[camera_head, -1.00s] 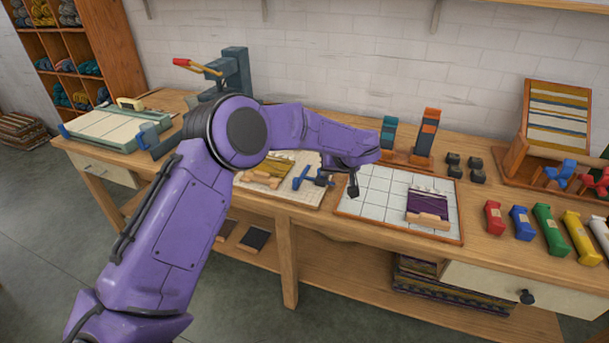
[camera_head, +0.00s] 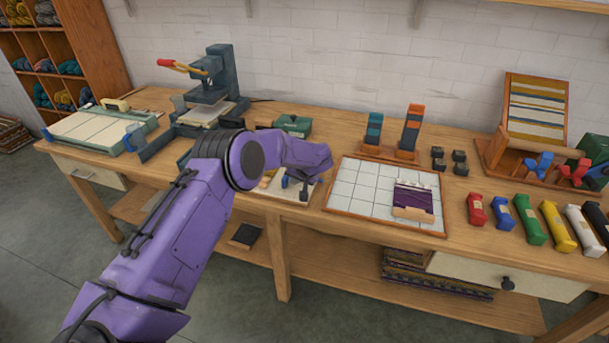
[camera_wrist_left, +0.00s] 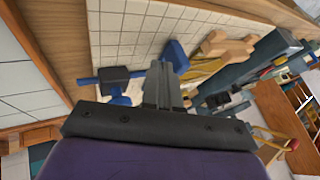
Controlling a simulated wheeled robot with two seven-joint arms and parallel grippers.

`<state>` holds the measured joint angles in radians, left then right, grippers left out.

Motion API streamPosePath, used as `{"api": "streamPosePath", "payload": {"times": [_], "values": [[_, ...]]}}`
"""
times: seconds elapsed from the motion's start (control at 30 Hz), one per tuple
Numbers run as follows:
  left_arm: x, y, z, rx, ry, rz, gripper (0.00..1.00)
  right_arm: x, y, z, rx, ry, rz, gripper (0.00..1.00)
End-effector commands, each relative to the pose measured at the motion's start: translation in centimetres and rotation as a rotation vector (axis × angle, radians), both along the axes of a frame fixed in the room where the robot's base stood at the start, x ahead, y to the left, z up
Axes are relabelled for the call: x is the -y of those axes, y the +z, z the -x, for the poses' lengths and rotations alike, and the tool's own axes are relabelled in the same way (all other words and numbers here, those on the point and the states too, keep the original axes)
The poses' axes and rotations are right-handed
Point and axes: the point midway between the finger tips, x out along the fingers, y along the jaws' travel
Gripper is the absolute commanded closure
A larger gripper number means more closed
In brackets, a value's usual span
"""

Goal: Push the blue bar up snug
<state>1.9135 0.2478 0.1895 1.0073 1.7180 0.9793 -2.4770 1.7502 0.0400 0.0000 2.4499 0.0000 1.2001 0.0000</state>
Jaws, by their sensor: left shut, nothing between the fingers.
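The blue bar (camera_wrist_left: 178,56) lies across the gridded board (camera_wrist_left: 142,30) in the left wrist view, with a black block (camera_wrist_left: 112,73) near its left end. In the head view only a small blue part (camera_head: 285,182) shows; my left arm hides most of it. My left gripper (camera_wrist_left: 160,85) is shut and empty. Its fingertips point at the bar from close by, between the black block and the blue end; I cannot tell whether they touch. In the head view the gripper (camera_head: 304,190) is low over the board (camera_head: 273,188). My right gripper is not seen.
An olive cloth (camera_wrist_left: 205,70) with a pale wooden piece (camera_wrist_left: 228,46) lies beside the bar. A second gridded board (camera_head: 355,190) with a purple piece (camera_head: 413,197) lies to the right. A press (camera_head: 215,85) stands behind left; coloured rolls (camera_head: 528,220) lie at right.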

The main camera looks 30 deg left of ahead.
Motion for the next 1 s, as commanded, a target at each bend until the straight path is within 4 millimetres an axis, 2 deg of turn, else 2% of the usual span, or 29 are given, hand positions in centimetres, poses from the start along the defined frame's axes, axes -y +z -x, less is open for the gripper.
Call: {"api": "streamPosePath", "payload": {"times": [0.1,0.43,0.73,1.0], "values": [[-0.6,0.0,0.2,0.000,0.000,0.000,1.00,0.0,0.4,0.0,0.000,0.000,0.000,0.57],[-0.9,0.0,0.3,0.000,0.001,0.001,1.00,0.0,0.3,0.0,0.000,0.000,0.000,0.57],[-5.4,0.0,1.4,-0.001,0.003,0.002,1.00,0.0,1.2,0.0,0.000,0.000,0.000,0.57],[-5.9,-0.1,1.5,-0.001,0.001,-0.001,1.00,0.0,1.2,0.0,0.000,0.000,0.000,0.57]]}}
